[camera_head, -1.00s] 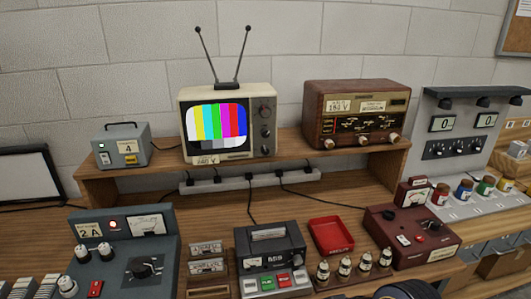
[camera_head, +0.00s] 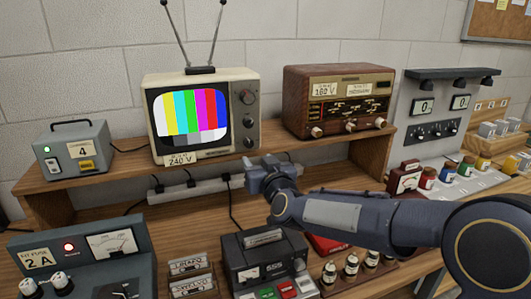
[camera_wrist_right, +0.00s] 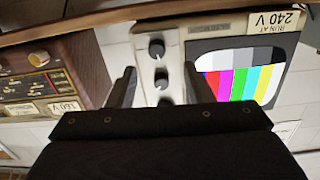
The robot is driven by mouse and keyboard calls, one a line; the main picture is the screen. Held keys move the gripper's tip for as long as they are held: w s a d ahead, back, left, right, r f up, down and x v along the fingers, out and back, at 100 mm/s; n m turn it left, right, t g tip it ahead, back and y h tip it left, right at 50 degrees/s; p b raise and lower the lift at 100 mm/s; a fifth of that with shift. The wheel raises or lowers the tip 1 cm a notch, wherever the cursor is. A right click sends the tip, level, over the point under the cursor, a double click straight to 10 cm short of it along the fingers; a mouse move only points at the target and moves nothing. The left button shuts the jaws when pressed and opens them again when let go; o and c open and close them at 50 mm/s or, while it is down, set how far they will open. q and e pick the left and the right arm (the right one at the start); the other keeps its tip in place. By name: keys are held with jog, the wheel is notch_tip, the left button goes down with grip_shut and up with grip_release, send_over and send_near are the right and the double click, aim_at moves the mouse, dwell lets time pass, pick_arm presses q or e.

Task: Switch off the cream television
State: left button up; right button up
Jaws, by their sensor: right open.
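The cream television (camera_head: 203,112) stands on the wooden shelf with two antennas up. Its screen is lit with colour bars. Its knobs are in a column on the right of its front, and a "240 V" label hangs below the screen. My right gripper (camera_head: 262,168) is in front of and below the television's lower right corner. In the right wrist view the television (camera_wrist_right: 236,72) appears upside down, and its knobs show between the two open, empty fingers (camera_wrist_right: 155,85). My left gripper is in neither view.
A power strip (camera_head: 205,187) with plugs runs under the shelf (camera_head: 120,170). Several devices crowd the bench below, including a black cassette unit (camera_head: 265,262).

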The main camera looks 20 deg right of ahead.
aim_at(250, 145)
jog(key=shift+h, duration=0.4)
jog(key=w+p, duration=0.1)
jog(key=w, duration=0.7)
jog(key=shift+w+d+r, duration=0.1)
jog(key=shift+w+d, duration=0.05)
jog(key=shift+w, duration=0.2)
jog(key=shift+c, duration=0.3)
jog(key=c, duration=0.9)
